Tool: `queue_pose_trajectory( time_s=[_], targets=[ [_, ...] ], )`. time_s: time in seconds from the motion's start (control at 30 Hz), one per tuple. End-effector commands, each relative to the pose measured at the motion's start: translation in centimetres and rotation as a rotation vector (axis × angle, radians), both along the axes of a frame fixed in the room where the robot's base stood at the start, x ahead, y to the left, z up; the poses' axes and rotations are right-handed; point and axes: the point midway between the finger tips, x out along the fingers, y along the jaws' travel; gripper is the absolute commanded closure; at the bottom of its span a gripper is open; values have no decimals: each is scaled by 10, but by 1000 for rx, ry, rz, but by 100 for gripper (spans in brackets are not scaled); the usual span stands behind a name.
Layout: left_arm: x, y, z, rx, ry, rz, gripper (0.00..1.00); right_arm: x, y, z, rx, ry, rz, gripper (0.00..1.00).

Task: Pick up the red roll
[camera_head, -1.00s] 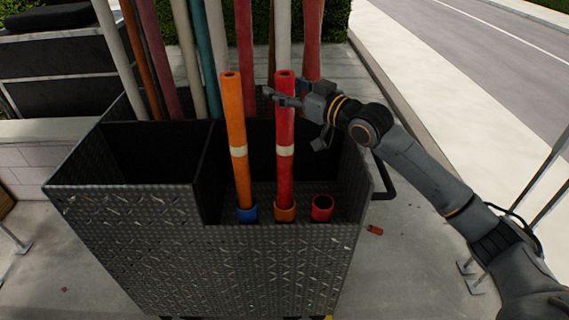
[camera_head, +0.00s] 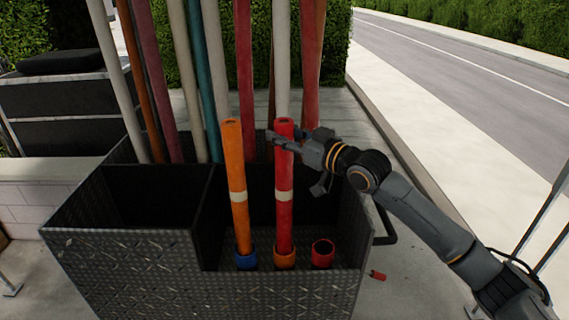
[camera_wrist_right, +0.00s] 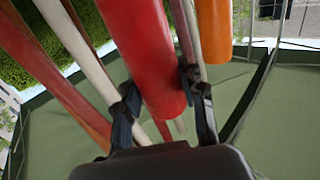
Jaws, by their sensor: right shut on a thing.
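The red roll (camera_head: 284,190) with a pale band stands upright in an orange holder ring (camera_head: 284,258) in the dark metal cart. My right gripper (camera_head: 284,141) reaches in from the right and is shut on the roll near its top. In the right wrist view the red roll (camera_wrist_right: 148,60) lies between the two dark fingers of the right gripper (camera_wrist_right: 165,108). The roll's lower end still appears inside the orange ring. My left gripper is not in view.
An orange roll (camera_head: 237,190) stands just left in a blue ring (camera_head: 246,260). An empty red ring (camera_head: 322,253) is to the right. Several long rolls stand behind, in the cart's back. The cart's wall (camera_head: 120,270) surrounds them. Pavement and a road (camera_head: 470,70) lie right.

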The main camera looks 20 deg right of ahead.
Motion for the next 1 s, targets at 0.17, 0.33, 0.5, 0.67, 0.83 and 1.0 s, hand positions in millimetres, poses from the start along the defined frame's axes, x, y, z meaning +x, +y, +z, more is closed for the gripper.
queue_pose_trajectory(
  time_s=[0.17, 0.33, 0.5, 0.67, 0.83, 1.0],
  targets=[
    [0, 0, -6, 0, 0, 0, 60, 0, 0, 16, 2, -9, 0, 100],
    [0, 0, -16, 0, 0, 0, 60, 0, 0, 43, 1, -13, 1, 100],
    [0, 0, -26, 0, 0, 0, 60, -1, 0, 76, 3, -11, 1, 100],
    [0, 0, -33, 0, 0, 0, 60, -1, 0, 107, 2, -10, 1, 100],
    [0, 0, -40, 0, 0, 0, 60, -1, 0, 136, 3, -9, 1, 100],
    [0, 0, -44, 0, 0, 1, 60, -1, 0, 162, 2, -8, 1, 100]
  ],
)
